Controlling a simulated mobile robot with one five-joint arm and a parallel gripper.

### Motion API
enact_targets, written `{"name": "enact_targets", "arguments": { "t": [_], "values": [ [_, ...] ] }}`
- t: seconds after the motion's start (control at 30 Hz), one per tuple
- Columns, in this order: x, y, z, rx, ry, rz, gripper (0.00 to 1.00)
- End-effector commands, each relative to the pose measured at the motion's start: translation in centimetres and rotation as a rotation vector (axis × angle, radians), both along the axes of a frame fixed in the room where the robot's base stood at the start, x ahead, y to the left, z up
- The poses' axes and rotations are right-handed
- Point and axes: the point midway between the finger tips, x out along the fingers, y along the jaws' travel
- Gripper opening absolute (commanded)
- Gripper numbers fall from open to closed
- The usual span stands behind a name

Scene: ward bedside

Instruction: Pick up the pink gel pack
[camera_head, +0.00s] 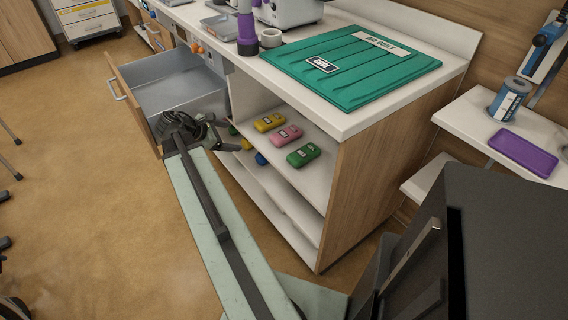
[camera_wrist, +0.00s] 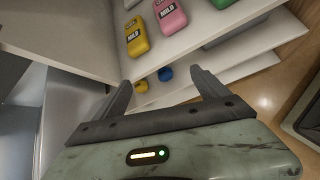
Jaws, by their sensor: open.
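The pink gel pack (camera_head: 286,134) lies on the upper open shelf of the bedside cabinet, between a yellow pack (camera_head: 268,122) and a green pack (camera_head: 303,155). In the wrist view, the pink pack (camera_wrist: 170,17) is near the top edge, with a dark label, beyond my fingertips. The yellow pack (camera_wrist: 136,35) is to its left and the green pack (camera_wrist: 222,3) is partly cut off to its right. My gripper (camera_wrist: 160,80) is open, with nothing between its fingers. In the head view, my gripper (camera_head: 225,136) is at the shelf's open front, left of the packs.
An open drawer (camera_head: 180,95) juts out left of the shelf. A blue round item (camera_head: 261,158) sits on a lower shelf. The cabinet top (camera_head: 345,124) overhangs the packs and carries a green ribbed lid (camera_head: 350,65). A side panel (camera_head: 375,165) closes the shelf's right end.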

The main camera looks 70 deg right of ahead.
Motion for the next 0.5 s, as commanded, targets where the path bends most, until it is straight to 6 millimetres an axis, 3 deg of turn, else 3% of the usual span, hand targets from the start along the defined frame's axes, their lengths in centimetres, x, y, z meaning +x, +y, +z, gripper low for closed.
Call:
{"name": "enact_targets", "arguments": {
  "t": [0.03,0.1,0.2,0.33,0.5],
  "values": [
    [-2.8,-2.9,-3.7,-0.021,0.09,0.011,0.84],
    [-6.2,-5.8,-4.2,-0.039,0.219,0.035,0.84],
    [-9.3,-8.3,-4.3,-0.046,0.347,0.057,0.84],
    [-11.2,-9.6,-3.9,-0.045,0.427,0.068,0.84],
    [-11.6,-9.9,-3.7,-0.044,0.442,0.071,0.84]
  ]
}}
